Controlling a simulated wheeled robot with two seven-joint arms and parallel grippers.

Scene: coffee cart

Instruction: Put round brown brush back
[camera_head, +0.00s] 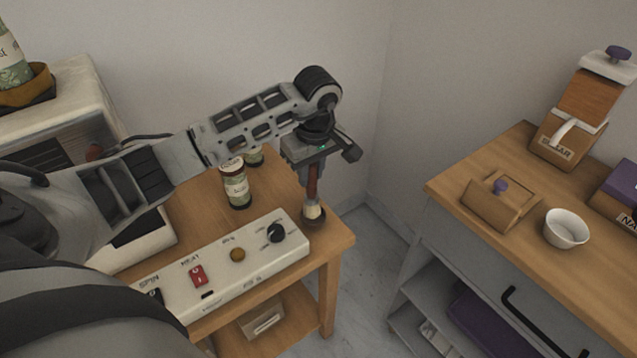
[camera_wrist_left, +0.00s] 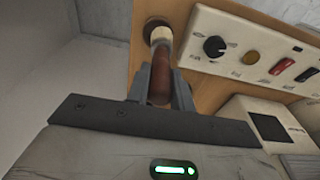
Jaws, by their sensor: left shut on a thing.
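My left gripper (camera_head: 312,168) is above the right end of the wooden table, pointing down. It is shut on the reddish-brown handle of the brush (camera_head: 313,188), which hangs upright with its pale end low. In the left wrist view the brush (camera_wrist_left: 160,80) sits between the fingers of my left gripper (camera_wrist_left: 160,88). A small round dark brown piece (camera_head: 317,221) is at the brush's lower end on the table's right corner. It also shows in the left wrist view (camera_wrist_left: 151,22). I cannot tell whether the brush's tip is inside it or just above. My right gripper is out of view.
A white control panel (camera_head: 215,272) with knobs and a red switch lies close left of the brush. A labelled jar (camera_head: 236,186) stands behind it, with another partly hidden. Across a floor gap, a second counter (camera_head: 458,187) holds a wooden box (camera_head: 497,203) and white bowl (camera_head: 566,229).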

